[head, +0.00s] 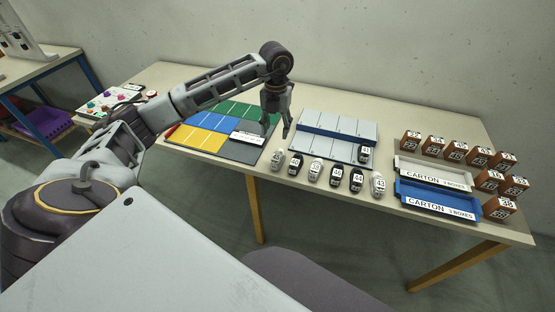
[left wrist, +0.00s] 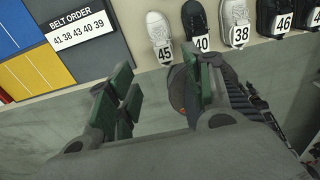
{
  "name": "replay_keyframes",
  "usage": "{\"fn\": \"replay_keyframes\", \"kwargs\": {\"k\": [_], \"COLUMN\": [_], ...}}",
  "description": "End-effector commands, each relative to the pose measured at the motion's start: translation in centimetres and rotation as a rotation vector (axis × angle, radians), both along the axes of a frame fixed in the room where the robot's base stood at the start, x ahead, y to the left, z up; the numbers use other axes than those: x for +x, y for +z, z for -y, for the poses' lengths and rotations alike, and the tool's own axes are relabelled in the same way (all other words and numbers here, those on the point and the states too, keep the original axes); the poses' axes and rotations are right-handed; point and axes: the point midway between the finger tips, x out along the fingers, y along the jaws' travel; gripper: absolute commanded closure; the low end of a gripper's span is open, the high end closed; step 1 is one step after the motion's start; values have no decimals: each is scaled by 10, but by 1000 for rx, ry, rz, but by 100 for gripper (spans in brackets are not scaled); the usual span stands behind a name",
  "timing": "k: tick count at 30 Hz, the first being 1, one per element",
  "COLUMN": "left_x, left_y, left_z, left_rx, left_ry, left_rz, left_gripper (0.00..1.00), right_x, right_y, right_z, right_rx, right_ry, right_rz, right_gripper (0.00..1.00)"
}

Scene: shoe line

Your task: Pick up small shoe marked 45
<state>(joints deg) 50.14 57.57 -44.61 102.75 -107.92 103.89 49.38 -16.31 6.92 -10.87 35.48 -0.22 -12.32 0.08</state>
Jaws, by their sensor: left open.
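The white shoe marked 45 (left wrist: 157,28) stands in the left wrist view, at the left end of a row of small shoes. In the head view it is the light shoe (head: 277,160) at the row's left end. My left gripper (head: 275,128) is open and empty above the table, close to that shoe in the picture. In the left wrist view its two fingers (left wrist: 160,80) are spread, with the 45 shoe beyond them. The black shoe marked 40 (left wrist: 196,22) stands right beside it, partly behind a finger. My right gripper is not in view.
More shoes, such as the white 38 (left wrist: 236,15), continue the row rightward. The belt order board (left wrist: 105,55) lies on the left. A grey panelled board (head: 322,125) lies behind the row, with shoe 41 (head: 364,153) on it. Carton trays (head: 432,171) and brown boxes stand at right.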

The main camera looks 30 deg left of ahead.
Motion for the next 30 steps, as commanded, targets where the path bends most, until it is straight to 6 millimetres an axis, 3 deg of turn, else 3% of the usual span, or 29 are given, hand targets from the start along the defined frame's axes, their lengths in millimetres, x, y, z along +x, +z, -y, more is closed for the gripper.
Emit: {"fn": "replay_keyframes", "kwargs": {"k": [11, 30], "left_x": [0, 1], "left_y": [-10, -83], "left_z": [0, 1], "left_rx": [-1, -2], "left_ry": [-1, -2], "left_rz": [-1, 1], "left_gripper": [49, 49], "right_x": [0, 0], "right_y": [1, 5], "right_z": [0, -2], "right_rx": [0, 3], "right_ry": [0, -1], "right_rz": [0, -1], "right_gripper": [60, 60]}}
